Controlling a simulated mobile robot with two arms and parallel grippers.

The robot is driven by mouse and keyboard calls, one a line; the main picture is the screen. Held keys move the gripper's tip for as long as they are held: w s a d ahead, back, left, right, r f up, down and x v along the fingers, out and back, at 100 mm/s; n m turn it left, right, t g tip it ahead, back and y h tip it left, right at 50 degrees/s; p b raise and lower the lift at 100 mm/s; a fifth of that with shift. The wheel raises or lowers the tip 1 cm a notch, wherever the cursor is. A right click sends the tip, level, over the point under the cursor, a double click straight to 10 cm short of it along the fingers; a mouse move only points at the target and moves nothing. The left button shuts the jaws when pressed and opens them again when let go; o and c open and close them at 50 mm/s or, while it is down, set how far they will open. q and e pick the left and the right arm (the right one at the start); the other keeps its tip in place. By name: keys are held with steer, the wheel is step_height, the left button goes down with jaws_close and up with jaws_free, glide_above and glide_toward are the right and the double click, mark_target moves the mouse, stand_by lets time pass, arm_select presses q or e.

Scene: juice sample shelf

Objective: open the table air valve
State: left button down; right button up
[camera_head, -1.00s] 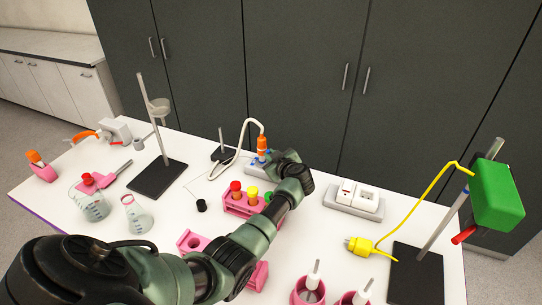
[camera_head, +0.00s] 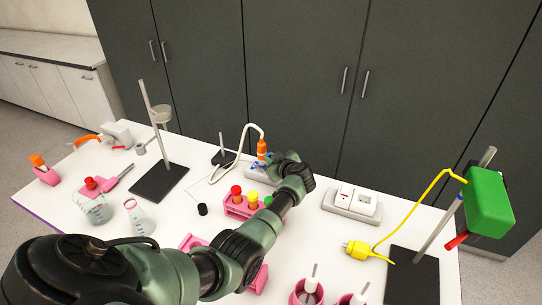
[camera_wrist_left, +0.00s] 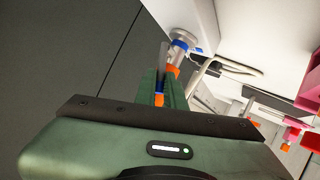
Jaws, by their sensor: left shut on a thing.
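The table air valve (camera_head: 262,148) stands at the back edge of the white table (camera_head: 310,235). It has an orange upper part, blue parts lower down and a white hose. My left arm reaches across the table from the left to it. In the left wrist view, my left gripper (camera_wrist_left: 164,88) is shut on the orange and blue part of the air valve (camera_wrist_left: 171,70), with a green finger on each side. A grey and blue fitting (camera_wrist_left: 181,42) shows beyond the fingertips. The fingers hide part of the valve. My right gripper is out of view.
A pink rack (camera_head: 236,211) with coloured-cap tubes stands just in front of the valve. A white socket block (camera_head: 350,205) is to its right. A stand with a dark base (camera_head: 160,182) is to the left. Dark cabinets (camera_head: 300,80) rise behind the table.

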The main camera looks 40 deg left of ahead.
arm_select(q)
steer(key=shift+w+a+r+m+g+h, duration=0.15)
steer(key=shift+w+r+m+g+h, duration=0.25)
steer(key=shift+w+g, duration=0.2)
steer(key=shift+w+m+g, duration=0.2)
steer(key=shift+m+g, duration=0.1)
steer(key=shift+g, duration=0.3)
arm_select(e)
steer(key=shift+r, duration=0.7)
arm_select(q)
steer(key=c, duration=1.5)
jaws_free()
